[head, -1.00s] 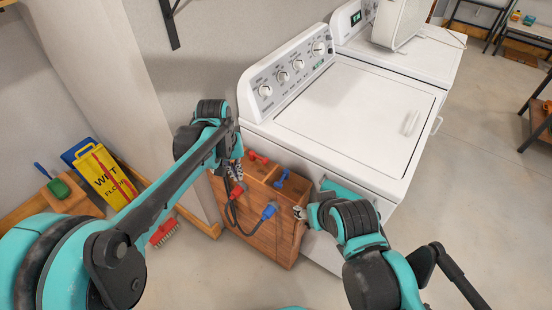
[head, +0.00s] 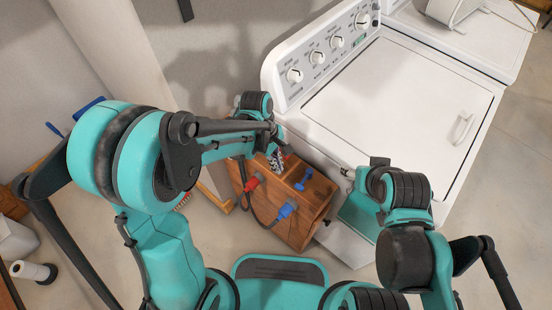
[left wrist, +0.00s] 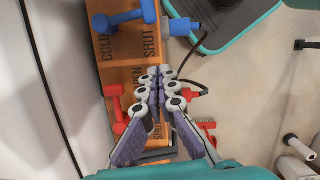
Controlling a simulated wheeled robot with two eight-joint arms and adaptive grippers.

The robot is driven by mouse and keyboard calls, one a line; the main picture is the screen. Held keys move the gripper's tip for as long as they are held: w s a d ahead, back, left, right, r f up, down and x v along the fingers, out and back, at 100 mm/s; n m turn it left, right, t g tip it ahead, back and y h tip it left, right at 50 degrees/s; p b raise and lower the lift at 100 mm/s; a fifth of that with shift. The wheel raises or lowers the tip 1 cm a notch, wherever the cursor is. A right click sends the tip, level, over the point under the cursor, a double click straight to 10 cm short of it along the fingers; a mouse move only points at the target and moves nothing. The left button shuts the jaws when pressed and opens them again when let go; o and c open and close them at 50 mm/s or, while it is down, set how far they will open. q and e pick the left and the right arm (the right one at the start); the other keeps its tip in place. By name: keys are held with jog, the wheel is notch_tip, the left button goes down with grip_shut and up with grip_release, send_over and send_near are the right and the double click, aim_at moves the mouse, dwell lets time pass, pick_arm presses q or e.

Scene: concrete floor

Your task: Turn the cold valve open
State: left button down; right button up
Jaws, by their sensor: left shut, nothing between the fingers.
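A wooden box (head: 318,212) in front of the washer carries two valve handles. The blue handle (head: 302,181) also shows in the left wrist view (left wrist: 122,19), next to the words COLD and SHUT; its bar lies nearly left to right there. The red handle (left wrist: 115,108) is beside my left gripper, its bar nearly up and down. My left gripper (left wrist: 160,82) is shut and empty over the box, nearer the red handle and apart from the blue one. In the head view it (head: 277,160) is partly covered by my arm. My right gripper (head: 347,173) is right of the box; its fingers are too small to read.
The washer (head: 400,100) stands right behind the box. A red connector (head: 253,183) and a blue connector (head: 287,210) with dark hoses are on the box's front. The floor (head: 490,220) at the right is clear.

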aim_at(304, 180)
pick_arm(q)
jog(key=b+x, duration=0.1)
jog(key=x, duration=0.2)
jog(key=shift+d+f, duration=0.15)
jog(key=shift+f, duration=0.2)
jog(key=shift+s+d+r+b, duration=0.1)
jog(key=shift+s+d+b, duration=0.1)
jog(key=shift+s+d, duration=0.25)
jog(key=shift+s+d+r+b, duration=0.15)
jog(key=shift+s+d, duration=0.1)
jog(key=shift+d, duration=0.45)
jog(key=shift+s+d, duration=0.25)
jog(key=shift+d, duration=0.2)
jog(key=shift+r, duration=0.1)
